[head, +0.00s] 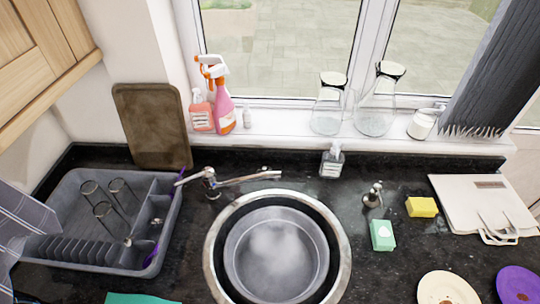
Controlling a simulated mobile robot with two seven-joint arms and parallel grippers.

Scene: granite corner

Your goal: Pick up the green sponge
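The green sponge (383,235) is a small pale green block on the black granite counter, to the right of the round sink. It has a white mark on its upper face. A yellow sponge (422,207) lies apart from it, up and to the right. Neither of my grippers shows in the head view, so nothing is seen touching the green sponge.
The round sink (213,248) holds a grey basin. A metal dispenser (373,195) stands just behind the green sponge. Two plates (447,288) (519,284) lie at the front right, and a white bag (480,205) at the right. A grey dish rack (75,190) holds glasses at left.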

